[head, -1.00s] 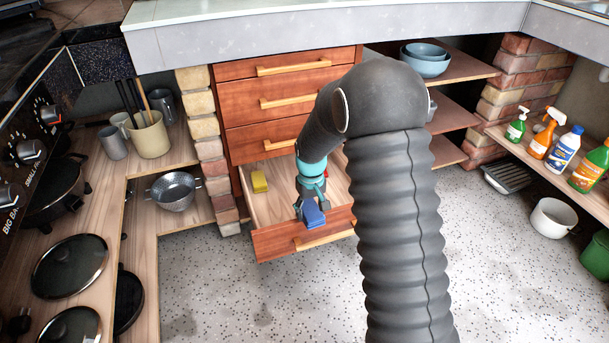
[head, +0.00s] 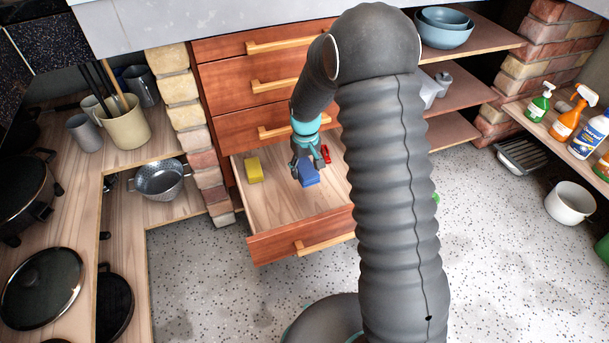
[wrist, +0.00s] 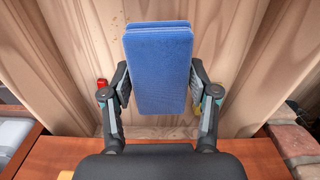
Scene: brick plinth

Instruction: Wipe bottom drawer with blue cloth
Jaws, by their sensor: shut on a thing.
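The bottom drawer (head: 272,205) is pulled open, with its pale wood floor showing. My gripper (head: 307,172) is shut on the blue cloth (head: 309,177), a folded block, over the middle of the drawer. In the wrist view the cloth (wrist: 160,70) sits between both fingers, its flat face toward the camera. Small brown specks (wrist: 119,38) lie on the drawer floor beside the cloth. I cannot tell whether the cloth touches the floor. My arm hides the drawer's right end.
A yellow sponge (head: 254,170) lies at the drawer's left and a red item (head: 326,154) at its back right. Shut drawers (head: 245,90) stand above. A brick pillar (head: 190,115) borders the left.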

